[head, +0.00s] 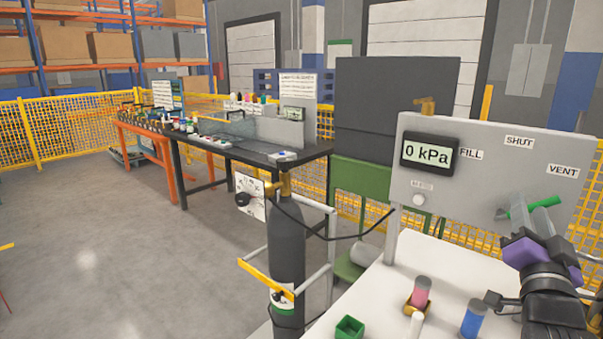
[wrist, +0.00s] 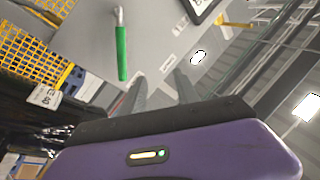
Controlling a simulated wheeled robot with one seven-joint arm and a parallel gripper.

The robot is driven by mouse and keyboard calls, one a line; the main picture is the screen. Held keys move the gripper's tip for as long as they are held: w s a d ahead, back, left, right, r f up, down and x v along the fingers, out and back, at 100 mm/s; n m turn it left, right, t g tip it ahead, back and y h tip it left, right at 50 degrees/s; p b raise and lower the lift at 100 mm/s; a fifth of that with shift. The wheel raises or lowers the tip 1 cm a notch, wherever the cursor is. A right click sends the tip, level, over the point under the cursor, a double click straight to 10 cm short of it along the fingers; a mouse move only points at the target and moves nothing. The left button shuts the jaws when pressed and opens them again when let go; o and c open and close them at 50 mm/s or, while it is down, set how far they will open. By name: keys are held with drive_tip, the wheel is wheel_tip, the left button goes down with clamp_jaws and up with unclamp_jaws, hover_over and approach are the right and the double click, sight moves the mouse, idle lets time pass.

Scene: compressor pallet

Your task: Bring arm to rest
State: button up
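My gripper (head: 533,212) is at the right of the head view, in front of the grey valve panel (head: 470,185). Its two grey fingers are apart with nothing between them, and they also show apart in the wrist view (wrist: 162,88). A green valve handle (head: 519,208) on the panel is beside the fingers, near the VENT label. In the wrist view the green handle (wrist: 122,52) is left of the fingers and outside them. The panel display (head: 428,153) reads 0 kPa.
A black workbench (head: 250,150) is behind. Open floor lies left.

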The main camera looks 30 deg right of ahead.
drive_tip(key=s+a+f+n+t+y+p, duration=0.15)
drive_tip(key=a+f+n+y, duration=0.25)
drive_tip(key=a, duration=0.4)
drive_tip(key=a+f+n+t+y+p, duration=0.1)
drive_tip(key=a+f+n+t+y, duration=0.15)
drive_tip(key=a+f+n, duration=0.4)
drive_tip(key=s+a+f+n+t+y+p, duration=0.1)
drive_tip(key=a+n+t+y, duration=0.2)
drive_tip(key=a, duration=0.6)
drive_tip(key=s+a+f+n+g+y+p, duration=0.1)
drive_tip(key=s+a+f+g+y+p, duration=0.1)
drive_tip(key=s+a, duration=0.5)
drive_tip(key=s+a+f+n+g+y+p, duration=0.1)
drive_tip(key=s+a+f+y, duration=0.5)
drive_tip(key=s, duration=0.6)
drive_tip(key=a+g+p, duration=0.1)
drive_tip(key=a+g, duration=0.1)
drive_tip(key=shift+s+n+g, duration=0.15)
drive_tip(key=shift+n+g, duration=0.2)
drive_tip(key=shift+g, duration=0.05)
drive_tip(key=shift+d, duration=0.1)
idle(1.7)
